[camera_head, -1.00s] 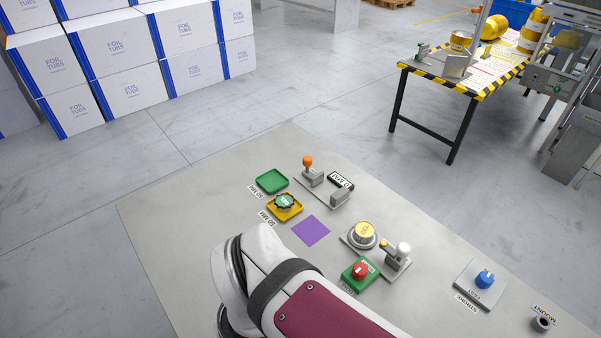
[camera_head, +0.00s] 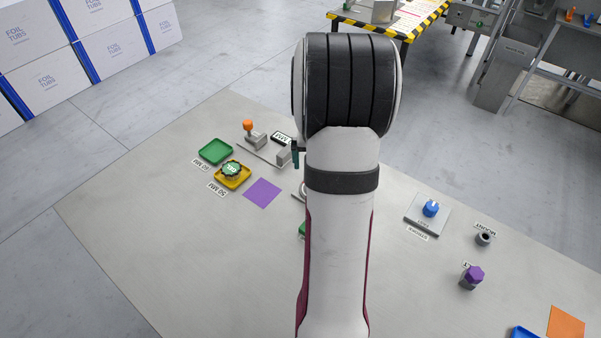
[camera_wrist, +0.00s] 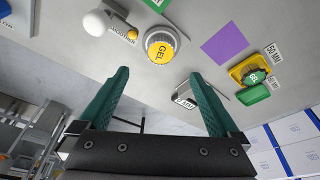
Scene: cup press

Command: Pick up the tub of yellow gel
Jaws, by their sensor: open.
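The tub of yellow gel (camera_wrist: 160,46), a round grey tub with a yellow top marked GEL, shows in the wrist view just beyond my open fingertips, between their lines. My gripper (camera_wrist: 159,75) has its two teal fingers spread wide with nothing between them. The fingers look apart from the tub; the exact height above it is hard to tell. In the head view my arm hides nearly all of the tub, and only a bit of a teal finger shows beside the arm.
A white-knobbed smoother (camera_wrist: 97,22) stands close left of the tub. A purple square (camera_head: 262,193) lies flat nearby. A yellow tray (camera_head: 233,182) holds a green-topped part, beside a green tray (camera_head: 215,151). An orange-knobbed fixture (camera_head: 254,138) and a blue-knobbed plate (camera_head: 428,212) also stand on the table.

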